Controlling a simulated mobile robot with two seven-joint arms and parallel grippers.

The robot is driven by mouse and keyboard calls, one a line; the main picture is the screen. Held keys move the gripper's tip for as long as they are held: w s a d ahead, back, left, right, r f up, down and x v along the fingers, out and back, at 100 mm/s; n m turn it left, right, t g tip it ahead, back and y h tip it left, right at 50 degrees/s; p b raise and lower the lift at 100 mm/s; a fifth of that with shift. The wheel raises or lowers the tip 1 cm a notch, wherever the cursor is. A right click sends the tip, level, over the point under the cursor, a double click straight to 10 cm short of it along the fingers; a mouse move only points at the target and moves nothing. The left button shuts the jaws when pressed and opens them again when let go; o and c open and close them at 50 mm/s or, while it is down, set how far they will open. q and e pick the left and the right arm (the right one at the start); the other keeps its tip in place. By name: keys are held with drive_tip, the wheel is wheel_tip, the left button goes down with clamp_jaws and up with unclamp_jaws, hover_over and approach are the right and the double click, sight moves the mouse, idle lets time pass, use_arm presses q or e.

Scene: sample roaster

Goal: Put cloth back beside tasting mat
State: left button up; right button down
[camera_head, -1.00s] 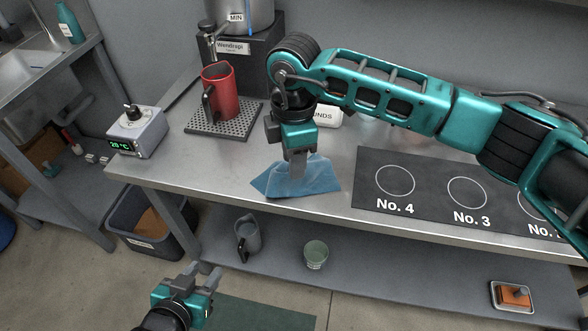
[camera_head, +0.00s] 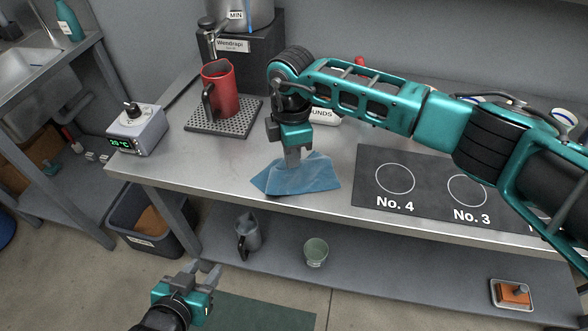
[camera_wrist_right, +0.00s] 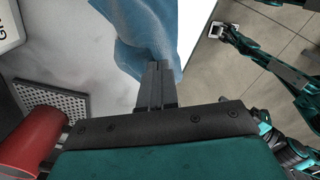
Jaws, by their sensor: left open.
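The blue cloth (camera_head: 305,178) lies crumpled, with a raised peak, near the front edge of the metal table, left of the dark tasting mat (camera_head: 428,178). A gap of bare table separates them. My right gripper (camera_head: 292,163) points down at the cloth's back left side. In the right wrist view its fingers (camera_wrist_right: 157,70) are together, with the cloth (camera_wrist_right: 150,35) just beyond their tips. I see no cloth clearly pinched between them; whether the tips touch it is hard to tell. My left gripper (camera_head: 211,272) is open and empty, low in front of the table.
A red pitcher (camera_head: 220,90) stands on a perforated tray (camera_head: 222,122) at the back left. A temperature box (camera_head: 137,130) sits at the left end. A white labelled block (camera_head: 326,115) is behind the cloth. A cup (camera_head: 316,252) and jug (camera_head: 248,235) are on the lower shelf.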

drive_tip(key=shift+f+b, duration=2.05)
drive_tip(key=shift+f, duration=1.05)
drive_tip(key=shift+r, duration=0.1)
